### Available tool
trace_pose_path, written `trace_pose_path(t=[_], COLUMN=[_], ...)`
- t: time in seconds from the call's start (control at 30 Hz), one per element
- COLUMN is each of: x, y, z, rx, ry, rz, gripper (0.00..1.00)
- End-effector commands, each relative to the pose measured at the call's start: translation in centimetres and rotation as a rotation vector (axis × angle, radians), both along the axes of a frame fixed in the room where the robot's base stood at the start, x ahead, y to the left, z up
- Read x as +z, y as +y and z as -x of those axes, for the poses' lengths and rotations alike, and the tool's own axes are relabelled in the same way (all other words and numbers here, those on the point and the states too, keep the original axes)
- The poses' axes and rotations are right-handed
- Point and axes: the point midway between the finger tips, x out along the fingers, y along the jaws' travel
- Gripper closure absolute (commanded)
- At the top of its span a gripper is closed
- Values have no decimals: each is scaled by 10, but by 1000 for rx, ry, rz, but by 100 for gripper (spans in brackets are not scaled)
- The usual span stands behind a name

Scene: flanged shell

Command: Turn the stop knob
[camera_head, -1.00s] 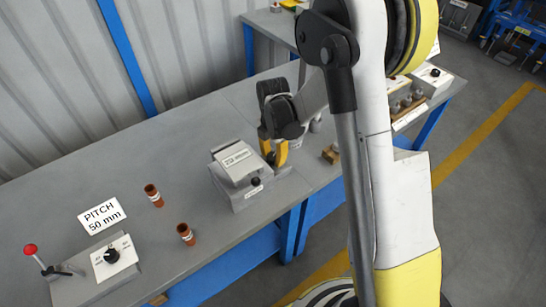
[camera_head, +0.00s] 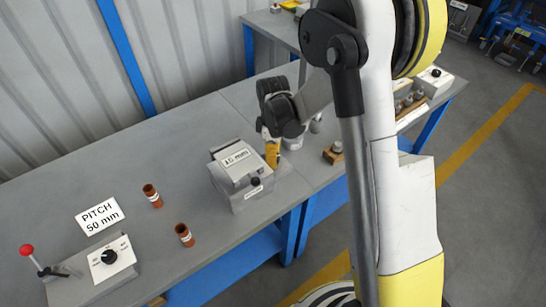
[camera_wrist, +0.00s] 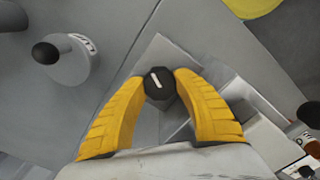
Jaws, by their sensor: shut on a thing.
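In the wrist view the two yellow fingers of my gripper (camera_wrist: 160,88) are shut on a dark round knob (camera_wrist: 158,78) with a white mark line. The knob sits at the side of a grey box. In the head view my gripper (camera_head: 272,153) points down at the right side of this grey box (camera_head: 232,193); the held knob is hidden there. The box has a sloped plate (camera_head: 235,158) that reads "10 mm". A small black ball knob (camera_head: 255,181) is on the box's front.
A control panel with a dial (camera_head: 110,257) and a red-topped lever (camera_head: 27,249) stands at the bench's left. Two brown cylinders (camera_head: 153,196) and a "PITCH 50 mm" sign (camera_head: 99,215) lie between. Grey flanged parts (camera_wrist: 65,58) stand close to my gripper.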

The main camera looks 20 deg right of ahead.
Motion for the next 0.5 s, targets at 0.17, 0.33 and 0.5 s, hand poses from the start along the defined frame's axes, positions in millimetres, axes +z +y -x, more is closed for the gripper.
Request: trace_pose_path(t=[0.17, 0.33, 0.5], x=[0, 0, 0], y=[0, 0, 0], z=[0, 0, 0], rx=[-107, -177, -214], ry=[1, 1, 1], rz=[0, -1, -1], gripper=[95, 95, 95])
